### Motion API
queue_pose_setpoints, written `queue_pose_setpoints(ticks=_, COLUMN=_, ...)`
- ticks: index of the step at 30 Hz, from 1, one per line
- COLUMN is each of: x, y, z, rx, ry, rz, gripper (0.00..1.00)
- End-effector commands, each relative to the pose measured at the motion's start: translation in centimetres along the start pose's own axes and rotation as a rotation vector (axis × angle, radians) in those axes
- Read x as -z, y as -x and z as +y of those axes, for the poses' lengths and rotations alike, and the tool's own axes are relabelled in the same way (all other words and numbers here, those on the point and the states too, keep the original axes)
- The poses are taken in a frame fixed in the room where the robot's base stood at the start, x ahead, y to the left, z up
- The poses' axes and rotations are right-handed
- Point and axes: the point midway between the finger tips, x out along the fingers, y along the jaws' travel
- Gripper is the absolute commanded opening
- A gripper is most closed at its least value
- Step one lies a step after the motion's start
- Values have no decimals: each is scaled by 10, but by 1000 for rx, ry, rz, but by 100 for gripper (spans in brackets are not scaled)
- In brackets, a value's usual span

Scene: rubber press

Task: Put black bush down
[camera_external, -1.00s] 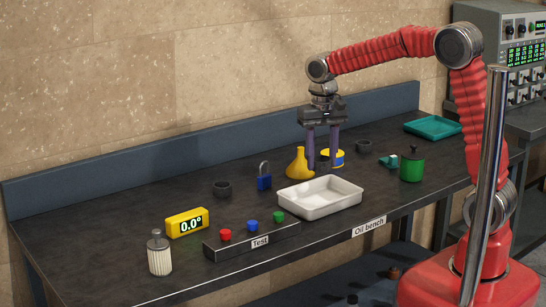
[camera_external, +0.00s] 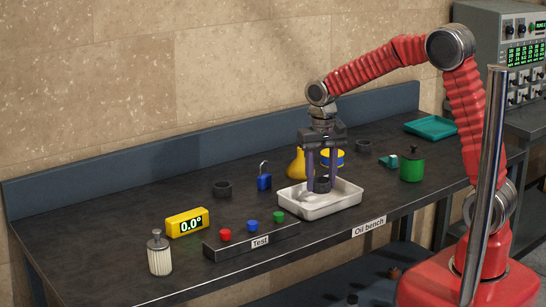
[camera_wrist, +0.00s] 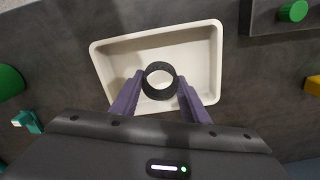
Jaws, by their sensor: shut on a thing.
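A black bush (camera_external: 323,184), a short dark ring, is held between the two purple fingers of my gripper (camera_external: 322,182). Two more black rings stand on the bench, one at the left (camera_external: 222,189) and one at the back right (camera_external: 363,146).
A yellow flask (camera_external: 297,163) and a yellow-blue tin (camera_external: 334,157) stand behind the tray. A blue padlock (camera_external: 264,179) is to its left, and a green canister (camera_external: 412,166) to its right. A button box (camera_external: 250,240) lies front left. The bench between padlock and yellow gauge (camera_external: 187,222) has free room.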

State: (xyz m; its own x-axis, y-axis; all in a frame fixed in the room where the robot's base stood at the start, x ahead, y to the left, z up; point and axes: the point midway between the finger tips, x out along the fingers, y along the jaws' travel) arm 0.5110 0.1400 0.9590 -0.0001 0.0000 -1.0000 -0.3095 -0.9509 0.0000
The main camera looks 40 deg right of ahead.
Motion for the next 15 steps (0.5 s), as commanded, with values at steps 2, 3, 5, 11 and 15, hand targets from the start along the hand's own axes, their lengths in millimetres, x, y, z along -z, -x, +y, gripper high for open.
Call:
queue_pose_setpoints(ticks=2, x=0, y=0, z=0, rx=0, ry=0, rz=0, gripper=20)
queue_pose_setpoints(ticks=3, x=0, y=0, z=0, rx=0, ry=0, rz=0, gripper=20)
queue_pose_setpoints(ticks=5, x=0, y=-3, z=0, rx=0, ry=0, rz=-1, gripper=20)
queue_pose_setpoints(ticks=11, x=-1, y=-27, z=0, rx=-2, ry=0, rz=-3, gripper=20)
queue_pose_setpoints(ticks=15, x=0, y=-37, z=0, rx=0, ry=0, rz=0, gripper=20)
